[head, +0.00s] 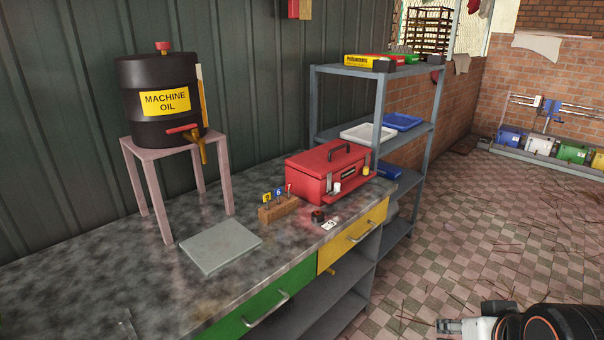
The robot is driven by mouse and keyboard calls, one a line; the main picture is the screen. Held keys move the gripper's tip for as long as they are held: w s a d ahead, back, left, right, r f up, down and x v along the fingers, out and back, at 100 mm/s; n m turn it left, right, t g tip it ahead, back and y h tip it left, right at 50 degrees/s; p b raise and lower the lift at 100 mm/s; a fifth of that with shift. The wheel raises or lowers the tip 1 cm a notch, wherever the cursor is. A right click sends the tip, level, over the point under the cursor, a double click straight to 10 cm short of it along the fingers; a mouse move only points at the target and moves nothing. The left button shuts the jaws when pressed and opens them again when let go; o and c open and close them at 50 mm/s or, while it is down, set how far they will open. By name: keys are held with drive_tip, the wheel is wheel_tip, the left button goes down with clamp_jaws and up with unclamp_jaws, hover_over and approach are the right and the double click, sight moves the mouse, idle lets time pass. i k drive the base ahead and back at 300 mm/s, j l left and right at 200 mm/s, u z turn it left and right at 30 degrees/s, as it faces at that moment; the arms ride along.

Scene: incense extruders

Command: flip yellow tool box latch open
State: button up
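A red tool box (318,170) with a dark handle on its lid stands on the workbench, its lid down. On its front are a small yellow piece (367,171) near the right end, which looks like the yellow latch, and a small white piece (337,187) further left. Both are too small to tell their exact position. My gripper (445,326) is at the bottom right edge, over the floor, well apart from the tool box and nearer to the camera. Its fingers are small and partly cut off, so I cannot tell whether it is open.
The workbench (110,285) holds a grey plate (220,246), a wooden block with small tools (279,208) and a machine oil barrel (160,100) on a stand. A metal shelf (378,110) stands behind the tool box. The checkered floor (500,215) to the right is mostly clear.

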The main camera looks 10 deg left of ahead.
sight(366, 172)
drive_tip(key=u, duration=0.15)
drive_tip(key=i+l, duration=0.2)
drive_tip(key=i, duration=0.3)
drive_tip(key=i+l, duration=0.2)
drive_tip(key=i, duration=0.35)
drive_tip(key=i+l, duration=0.2)
drive_tip(key=i, duration=0.3)
drive_tip(key=i+l, duration=0.2)
drive_tip(key=i, duration=0.3)
drive_tip(key=l+z, duration=0.05)
